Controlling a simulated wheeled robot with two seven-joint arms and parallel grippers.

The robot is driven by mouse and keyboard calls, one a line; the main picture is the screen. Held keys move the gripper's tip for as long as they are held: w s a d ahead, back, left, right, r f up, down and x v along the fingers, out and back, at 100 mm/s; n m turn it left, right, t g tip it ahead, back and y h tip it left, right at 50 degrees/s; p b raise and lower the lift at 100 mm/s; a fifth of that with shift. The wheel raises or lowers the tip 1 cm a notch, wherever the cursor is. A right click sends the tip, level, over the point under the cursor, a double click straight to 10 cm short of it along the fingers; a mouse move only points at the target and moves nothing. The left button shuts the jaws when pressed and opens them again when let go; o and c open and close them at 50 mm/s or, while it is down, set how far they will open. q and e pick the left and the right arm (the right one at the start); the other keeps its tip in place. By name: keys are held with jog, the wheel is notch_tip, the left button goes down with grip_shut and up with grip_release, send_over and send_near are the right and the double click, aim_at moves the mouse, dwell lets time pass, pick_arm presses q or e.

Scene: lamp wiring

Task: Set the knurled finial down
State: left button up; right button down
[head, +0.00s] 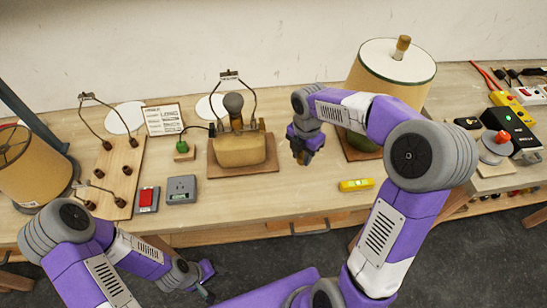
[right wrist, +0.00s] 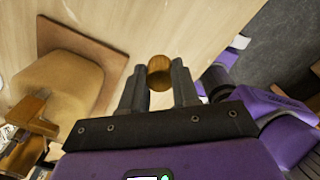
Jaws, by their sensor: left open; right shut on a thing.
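The knurled finial, a small brown-gold round piece, shows in the right wrist view (right wrist: 159,72) between the fingertips of my right gripper (right wrist: 159,85), which is shut on it. In the head view my right gripper (head: 306,156) points down above the table, right of the middle lamp; I cannot make out the finial there. The middle lamp (head: 238,150) has a tan base, a bulb and a bare wire harp, and its base also shows in the right wrist view (right wrist: 62,92). My left gripper (head: 206,282) is open, low in front of the table.
A shaded lamp (head: 392,72) stands behind my right arm. A yellow level (head: 356,185) lies near the front edge. A red-switch box (head: 147,199) and a grey outlet box (head: 181,189) sit left. Bare tabletop (head: 290,195) lies between the middle lamp and the level.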

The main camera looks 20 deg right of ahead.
aim_at(299, 179)
notch_tip(299, 179, down, 10)
jog(key=b, duration=0.3)
jog(key=shift+f+b, duration=0.15)
jog(key=shift+b, duration=0.15)
jog(key=c, duration=0.8)
grip_release()
notch_tip(299, 179, up, 12)
jog(key=p, duration=0.4)
jog(key=shift+r, duration=0.25)
jog(key=shift+f, duration=0.1)
